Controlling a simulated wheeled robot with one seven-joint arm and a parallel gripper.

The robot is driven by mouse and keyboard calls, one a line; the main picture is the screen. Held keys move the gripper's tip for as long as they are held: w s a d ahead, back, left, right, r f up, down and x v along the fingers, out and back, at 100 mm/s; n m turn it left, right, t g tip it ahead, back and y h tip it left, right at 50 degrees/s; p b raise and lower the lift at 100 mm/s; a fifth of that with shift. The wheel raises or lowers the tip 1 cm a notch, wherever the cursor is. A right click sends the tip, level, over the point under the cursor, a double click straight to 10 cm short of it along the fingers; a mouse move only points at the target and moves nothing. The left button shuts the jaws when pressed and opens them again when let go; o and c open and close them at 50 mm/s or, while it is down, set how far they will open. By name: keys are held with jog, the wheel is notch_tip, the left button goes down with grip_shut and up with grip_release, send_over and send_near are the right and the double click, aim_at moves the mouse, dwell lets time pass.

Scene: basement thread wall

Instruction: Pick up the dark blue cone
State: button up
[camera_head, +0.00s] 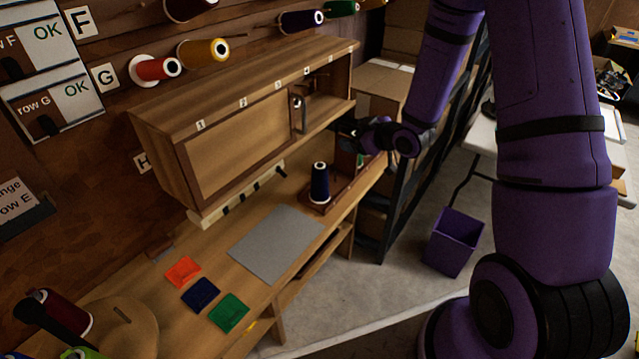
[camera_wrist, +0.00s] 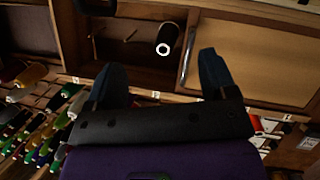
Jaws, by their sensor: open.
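A dark blue cone (camera_head: 319,184) with a white top ring stands upright on a small wooden stand on the bench. Another very dark cone with a white ring sits on a peg in the open part of the wall cabinet; it shows in the wrist view (camera_wrist: 167,42), and its exact colour is hard to tell. My gripper (camera_head: 346,129) is in front of the cabinet's right end, above and right of the standing cone. In the wrist view my gripper (camera_wrist: 158,62) has its fingers spread with nothing between them, facing the cabinet.
The wall cabinet (camera_head: 240,135) has a sliding door over its left part. A dark green cone (camera_head: 360,160) is partly hidden behind my gripper. A grey mat (camera_head: 275,245) and coloured patches lie on the bench. A purple bin (camera_head: 454,242) stands on the floor.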

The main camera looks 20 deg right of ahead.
notch_tip(320, 180, down, 7)
jog(key=s+a+y, duration=0.1)
jog(key=y, duration=0.2)
jog(key=t+y, duration=0.2)
jog(key=t, duration=0.1)
send_near(321, 168)
jog(key=shift+m, duration=0.3)
jog(key=shift+w+d+f+x, duration=0.1)
jog(key=shift+f+x, duration=0.1)
jog(key=shift+x, duration=1.6)
jog(key=shift+w+d+f+x, duration=0.1)
jog(key=shift+f+x, duration=0.1)
jog(key=shift+x, duration=1.55)
jog(key=shift+w+d+f+x, duration=0.1)
jog(key=shift+f+x, duration=0.1)
jog(key=shift+x, duration=1.6)
jog(key=shift+s, duration=0.1)
jog(key=shift+c, duration=0.3)
jog(key=c, duration=1.3)
jog(key=shift+o, duration=0.2)
jog(key=shift+r, duration=0.1)
